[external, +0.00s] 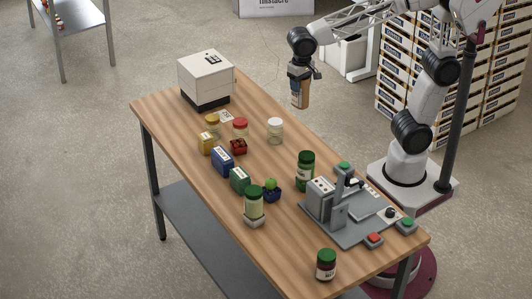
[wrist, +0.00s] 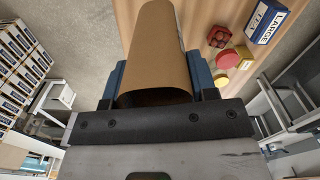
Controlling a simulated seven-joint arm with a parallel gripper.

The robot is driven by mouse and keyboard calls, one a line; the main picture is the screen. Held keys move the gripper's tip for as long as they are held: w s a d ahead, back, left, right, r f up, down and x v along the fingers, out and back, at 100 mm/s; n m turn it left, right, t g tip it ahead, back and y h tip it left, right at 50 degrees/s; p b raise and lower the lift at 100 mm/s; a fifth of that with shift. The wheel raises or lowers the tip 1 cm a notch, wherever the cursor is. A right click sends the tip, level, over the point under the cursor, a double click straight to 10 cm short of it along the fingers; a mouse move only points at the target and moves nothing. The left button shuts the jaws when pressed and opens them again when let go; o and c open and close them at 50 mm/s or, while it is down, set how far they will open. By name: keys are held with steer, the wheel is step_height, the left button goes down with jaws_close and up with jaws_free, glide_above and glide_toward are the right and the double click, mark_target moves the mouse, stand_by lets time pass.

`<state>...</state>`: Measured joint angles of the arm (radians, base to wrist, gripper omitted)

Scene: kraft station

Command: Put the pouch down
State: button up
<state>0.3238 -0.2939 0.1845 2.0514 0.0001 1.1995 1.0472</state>
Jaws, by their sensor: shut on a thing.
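The pouch (wrist: 158,50) is a brown kraft pouch with an open, rounded end nearest my gripper. My gripper (wrist: 160,88) is shut on it, with a blue finger on each side. In the external view the pouch (external: 300,95) hangs below my gripper (external: 300,76), in the air by the table's far right edge. The wooden table (external: 165,112) lies below and to the left of it.
A white box machine (external: 206,75) stands at the table's far end. Several jars and small boxes, including a blue box (external: 222,160), stand mid-table. Bare wood lies right of the white machine.

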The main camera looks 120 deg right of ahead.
steer(key=s+a+f+n, duration=0.1)
steer(key=s+a+f, duration=0.2)
steer(key=s, duration=0.4)
steer(key=s+a+f+n, duration=0.1)
steer(key=s+a+f, duration=0.1)
steer(key=s+a, duration=0.35)
steer(key=s+a+f, duration=0.1)
steer(key=s+f, duration=0.2)
steer(key=s, duration=0.5)
step_height(320, 180, down, 10)
steer(key=shift+w+r, duration=0.15)
steer(key=shift+a, duration=0.1)
steer(key=w+d+f, duration=0.1)
steer(key=w+d, duration=0.2)
steer(key=w, duration=1.2)
steer(key=shift+w+d+f, duration=0.2)
steer(key=shift+w, duration=0.1)
steer(key=shift+f, duration=1.75)
